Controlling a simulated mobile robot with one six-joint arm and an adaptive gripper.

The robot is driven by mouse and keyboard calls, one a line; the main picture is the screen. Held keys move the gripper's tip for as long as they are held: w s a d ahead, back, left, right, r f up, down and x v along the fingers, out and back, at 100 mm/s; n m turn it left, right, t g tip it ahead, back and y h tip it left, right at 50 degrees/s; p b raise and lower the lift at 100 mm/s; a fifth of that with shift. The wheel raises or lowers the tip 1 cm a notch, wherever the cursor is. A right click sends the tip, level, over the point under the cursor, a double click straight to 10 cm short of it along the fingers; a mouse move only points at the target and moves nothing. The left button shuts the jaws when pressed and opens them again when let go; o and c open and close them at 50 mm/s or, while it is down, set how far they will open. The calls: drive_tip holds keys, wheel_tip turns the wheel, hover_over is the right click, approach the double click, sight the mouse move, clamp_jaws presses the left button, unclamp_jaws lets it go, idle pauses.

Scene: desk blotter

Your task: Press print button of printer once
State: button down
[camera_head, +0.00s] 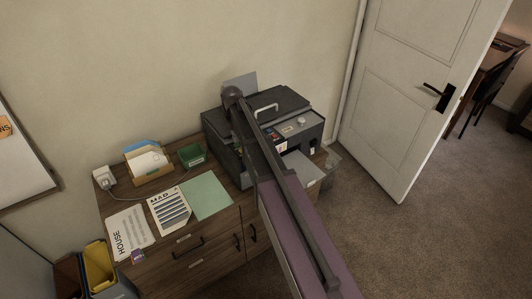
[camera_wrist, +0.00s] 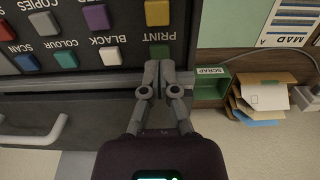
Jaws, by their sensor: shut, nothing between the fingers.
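The printer (camera_head: 295,103) is a dark grey box at the right end of the wooden cabinet. Its button panel fills the upper left of the wrist view, upside down. The green button (camera_wrist: 160,51) sits beside the PRINT label. In the head view my arm hides part of the printer front and the gripper.
Green SCRAP box (camera_wrist: 210,88) and a tan organizer (camera_wrist: 262,98) with papers stand beside the printer. A green sheet (camera_head: 206,196) and printed papers lie on the cabinet top (camera_head: 112,201). An open door (camera_head: 400,90) stands at right.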

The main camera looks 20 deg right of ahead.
drive_tip(key=shift+r+p, duration=2.3)
drive_tip(key=shift+r, duration=0.3)
drive_tip(key=s+m, duration=0.3)
drive_tip(key=s, duration=2.3)
drive_tip(key=shift+s, duration=0.25)
